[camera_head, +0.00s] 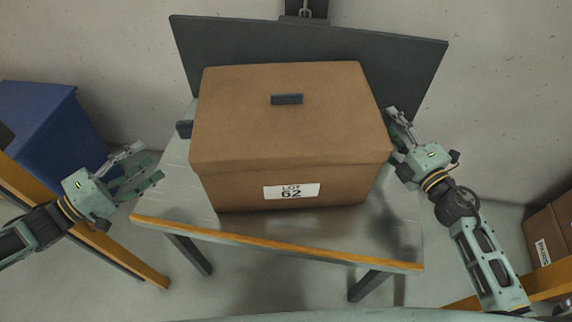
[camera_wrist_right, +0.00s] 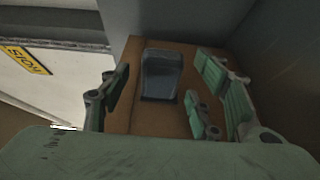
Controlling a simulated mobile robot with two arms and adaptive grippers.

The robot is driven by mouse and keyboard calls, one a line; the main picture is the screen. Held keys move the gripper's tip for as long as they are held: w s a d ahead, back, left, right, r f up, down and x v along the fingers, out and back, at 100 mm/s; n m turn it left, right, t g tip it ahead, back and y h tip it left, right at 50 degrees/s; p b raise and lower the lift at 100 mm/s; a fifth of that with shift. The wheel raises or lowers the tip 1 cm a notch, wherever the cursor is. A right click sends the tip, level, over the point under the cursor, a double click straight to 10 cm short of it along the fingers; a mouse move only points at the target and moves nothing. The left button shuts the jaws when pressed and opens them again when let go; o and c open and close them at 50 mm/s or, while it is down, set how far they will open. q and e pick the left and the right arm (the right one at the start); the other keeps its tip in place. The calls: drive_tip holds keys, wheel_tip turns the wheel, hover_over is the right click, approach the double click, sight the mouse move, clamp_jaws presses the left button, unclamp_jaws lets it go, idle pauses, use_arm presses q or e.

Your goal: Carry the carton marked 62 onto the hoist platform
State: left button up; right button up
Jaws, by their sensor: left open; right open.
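The carton marked LOT 62 (camera_head: 290,135) is brown and closed. It stands upright on a grey metal platform (camera_head: 265,228) with an orange front edge, which I take as the hoist platform. My right gripper (camera_head: 397,132) is open at the carton's right side. In the right wrist view its fingers stand around the dark side handle (camera_wrist_right: 161,75), not closed on it; contact is unclear.
A dark upright panel (camera_head: 415,65) stands behind the carton, with a chain (camera_head: 305,8) above. A blue box (camera_head: 45,125) is at the left, and brown cartons (camera_head: 548,235) stand at the right. Bare platform shows in front of the carton.

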drive_tip(key=v, duration=1)
